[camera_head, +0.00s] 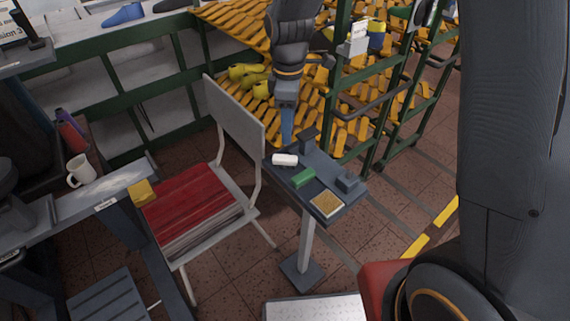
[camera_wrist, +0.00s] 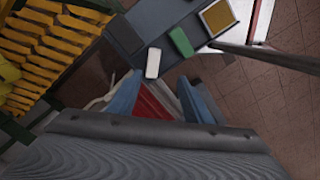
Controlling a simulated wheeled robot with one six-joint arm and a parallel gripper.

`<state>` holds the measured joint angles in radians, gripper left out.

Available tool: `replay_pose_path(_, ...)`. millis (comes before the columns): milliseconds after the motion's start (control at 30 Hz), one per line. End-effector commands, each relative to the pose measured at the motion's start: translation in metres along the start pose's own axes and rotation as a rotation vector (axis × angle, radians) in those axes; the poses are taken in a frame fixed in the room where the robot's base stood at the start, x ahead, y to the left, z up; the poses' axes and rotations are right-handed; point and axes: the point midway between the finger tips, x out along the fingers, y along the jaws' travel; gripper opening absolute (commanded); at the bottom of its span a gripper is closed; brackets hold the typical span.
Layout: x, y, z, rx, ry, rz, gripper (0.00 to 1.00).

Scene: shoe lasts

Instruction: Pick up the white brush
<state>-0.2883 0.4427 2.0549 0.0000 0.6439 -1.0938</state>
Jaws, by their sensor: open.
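The white brush (camera_head: 285,160) is a small white block lying on the left part of a small dark side table (camera_head: 318,208). In the wrist view the white brush (camera_wrist: 153,63) lies ahead of the fingers, near the table's edge. My gripper (camera_head: 287,135) comes down from above, at the table's back left side by the brush. In the wrist view my gripper (camera_wrist: 160,95) shows two blue fingers spread apart with nothing between them. The brush is apart from the fingers.
A green block (camera_head: 304,178), a tan-topped block (camera_head: 327,204) and a dark block (camera_head: 348,182) share the small table. A chair with a red seat (camera_head: 190,210) stands to its left. Green-framed racks (camera_head: 350,110) with yellow slats stand behind. A white mug (camera_head: 80,170) is at far left.

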Motion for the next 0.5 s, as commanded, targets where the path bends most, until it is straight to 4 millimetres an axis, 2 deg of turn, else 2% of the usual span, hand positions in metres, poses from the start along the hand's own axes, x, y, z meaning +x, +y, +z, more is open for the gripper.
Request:
replay_pose_path(33,0.01,0.003,0.0,0.001,0.0,0.0,0.45)
replay_pose_path(300,0.048,0.014,-0.001,0.003,0.0,0.0,0.45)
replay_pose_path(500,0.062,0.018,-0.002,0.003,0.0,0.0,0.45)
